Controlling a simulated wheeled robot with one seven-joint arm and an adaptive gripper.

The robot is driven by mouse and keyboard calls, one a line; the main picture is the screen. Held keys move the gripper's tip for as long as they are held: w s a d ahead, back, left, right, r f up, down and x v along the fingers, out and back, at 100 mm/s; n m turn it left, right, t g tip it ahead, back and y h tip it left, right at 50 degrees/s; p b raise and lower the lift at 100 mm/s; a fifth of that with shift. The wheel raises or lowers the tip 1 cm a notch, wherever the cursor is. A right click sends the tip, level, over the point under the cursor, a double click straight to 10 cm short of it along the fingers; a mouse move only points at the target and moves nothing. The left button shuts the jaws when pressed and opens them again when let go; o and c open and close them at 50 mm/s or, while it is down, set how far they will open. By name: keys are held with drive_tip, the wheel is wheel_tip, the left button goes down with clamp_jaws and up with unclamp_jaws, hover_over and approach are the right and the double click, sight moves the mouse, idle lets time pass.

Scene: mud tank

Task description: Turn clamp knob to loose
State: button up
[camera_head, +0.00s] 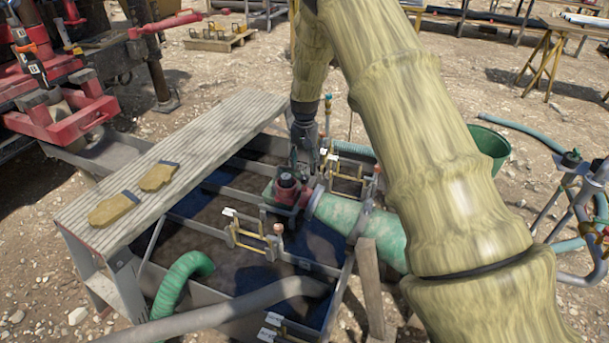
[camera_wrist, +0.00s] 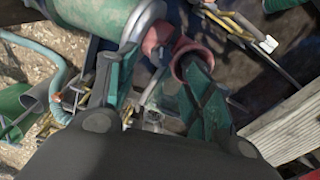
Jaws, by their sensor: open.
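My gripper (camera_head: 304,150) hangs over the mud tank, just above the red pump fitting (camera_head: 287,188) at the end of the green cylinder (camera_head: 337,212). In the wrist view my gripper (camera_wrist: 160,75) has its two dark green fingers spread apart, with nothing visibly held. The red fitting (camera_wrist: 158,38) shows beyond and between the fingers, and the right finger overlaps part of it. Small reddish knobs stand by brass brackets; one knob (camera_head: 278,229) is in front of the fitting. I cannot tell which is the clamp knob, or whether the fingers touch anything.
A ribbed plank walkway (camera_head: 190,150) with yellow gloves (camera_head: 115,208) lies along the tank's left side. A green hose (camera_head: 182,278) and grey pipe (camera_head: 235,312) cross the front. A green bucket (camera_head: 488,150) stands right. My arm covers much of the right side.

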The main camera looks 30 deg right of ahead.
sight(305, 176)
drive_tip(key=shift+f, duration=2.95)
drive_tip(key=shift+c, duration=0.3)
drive_tip(key=c, duration=0.9)
drive_tip(key=shift+r, duration=0.1)
drive_tip(key=shift+c, duration=0.2)
